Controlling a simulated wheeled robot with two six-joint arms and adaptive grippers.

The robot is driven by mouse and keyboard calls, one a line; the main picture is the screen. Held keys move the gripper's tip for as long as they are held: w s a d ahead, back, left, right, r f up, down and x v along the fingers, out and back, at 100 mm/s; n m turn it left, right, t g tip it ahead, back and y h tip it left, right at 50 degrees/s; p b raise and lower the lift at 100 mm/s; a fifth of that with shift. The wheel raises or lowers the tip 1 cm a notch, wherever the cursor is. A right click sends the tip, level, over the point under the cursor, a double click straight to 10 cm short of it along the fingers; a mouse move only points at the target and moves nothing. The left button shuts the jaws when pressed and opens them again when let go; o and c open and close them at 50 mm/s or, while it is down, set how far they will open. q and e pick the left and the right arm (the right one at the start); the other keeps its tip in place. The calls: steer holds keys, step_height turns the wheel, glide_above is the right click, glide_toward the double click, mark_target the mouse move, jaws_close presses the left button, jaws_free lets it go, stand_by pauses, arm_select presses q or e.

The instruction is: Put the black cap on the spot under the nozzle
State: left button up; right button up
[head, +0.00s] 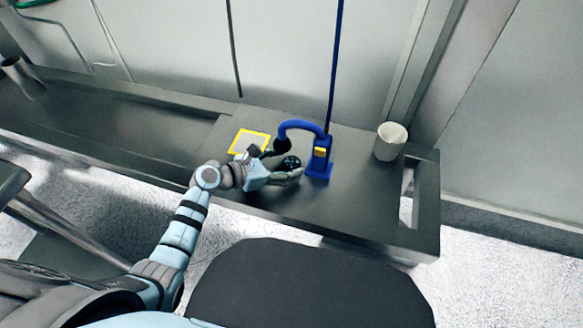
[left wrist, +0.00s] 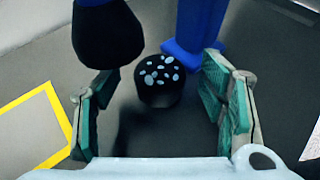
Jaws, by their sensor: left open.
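The black cap (head: 291,162), with pale spots on its top, stands upright on the counter beside the blue stand (head: 319,158). The stand's curved pipe ends in a black nozzle (head: 282,146), just left of the cap in the head view. My left gripper (head: 284,165) is open at the cap. In the left wrist view the cap (left wrist: 158,80) is just beyond and between the open fingertips (left wrist: 160,100), with visible gaps on both sides. The nozzle (left wrist: 105,32) hangs at upper left, close above the left finger. My right gripper is out of view.
A yellow-framed square (head: 234,148) lies on the counter left of the nozzle. The counter's front right part is clear. A blue vertical rod rises behind the stand.

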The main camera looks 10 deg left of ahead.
arm_select(q)
steer(key=shift+w+d+f, duration=0.3)
steer(key=shift+w+d, duration=0.1)
steer(key=shift+w, duration=0.05)
steer(key=shift+a, duration=0.1)
steer(key=c, duration=1.2)
steer(key=shift+s+r, duration=0.1)
steer(key=shift+r, duration=0.05)
